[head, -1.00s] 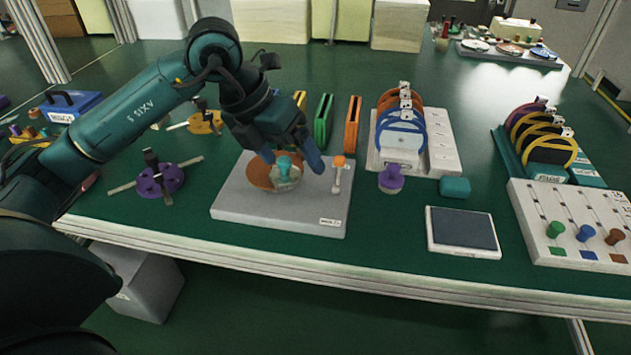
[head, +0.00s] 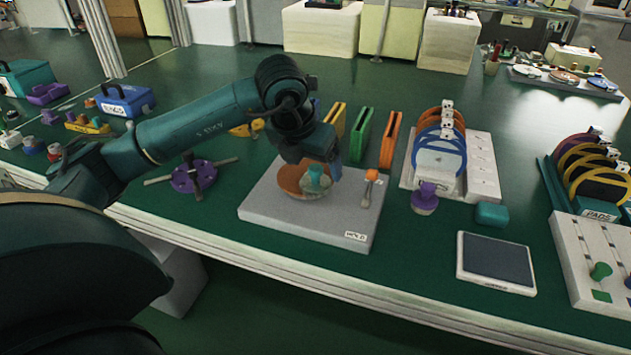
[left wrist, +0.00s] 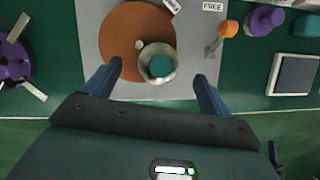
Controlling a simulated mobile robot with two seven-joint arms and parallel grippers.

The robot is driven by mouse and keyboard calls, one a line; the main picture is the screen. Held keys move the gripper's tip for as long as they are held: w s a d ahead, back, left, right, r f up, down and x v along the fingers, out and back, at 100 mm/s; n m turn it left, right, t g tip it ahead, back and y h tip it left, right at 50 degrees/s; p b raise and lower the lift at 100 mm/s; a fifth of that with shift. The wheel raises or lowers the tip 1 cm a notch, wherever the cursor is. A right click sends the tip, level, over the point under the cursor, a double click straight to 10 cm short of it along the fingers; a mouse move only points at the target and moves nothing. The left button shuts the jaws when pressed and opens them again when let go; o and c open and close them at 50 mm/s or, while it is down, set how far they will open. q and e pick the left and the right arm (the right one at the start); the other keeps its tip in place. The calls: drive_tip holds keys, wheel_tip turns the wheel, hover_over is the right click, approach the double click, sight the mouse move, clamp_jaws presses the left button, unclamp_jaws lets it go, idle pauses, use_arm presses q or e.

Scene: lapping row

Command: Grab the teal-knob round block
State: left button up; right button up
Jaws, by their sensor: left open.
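The teal-knob round block (head: 317,182) sits on the orange-brown disc (head: 290,179) on a grey base plate (head: 270,208). In the left wrist view the teal knob (left wrist: 161,67) stands in the middle of a round, pale metallic block, at the lower right part of the disc. My left gripper (head: 322,170) is over the plate in the head view, close to the block. In the left wrist view its two blue fingers (left wrist: 158,82) are spread wide, one to each side of the block, with visible gaps. It is open and holds nothing. My right gripper is not in view.
An orange-topped lever (head: 371,176) stands on the plate's right side. A purple-knob block (head: 424,198), a teal block (head: 491,214) and a dark-topped pad (head: 496,262) lie to the right. A purple spoked piece (head: 194,176) lies left. Upright coloured plates (head: 362,135) stand behind.

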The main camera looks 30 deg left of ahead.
sight(313, 169)
use_arm(q)
drive_tip(key=x, duration=0.4)
drive_tip(key=shift+c, duration=0.5)
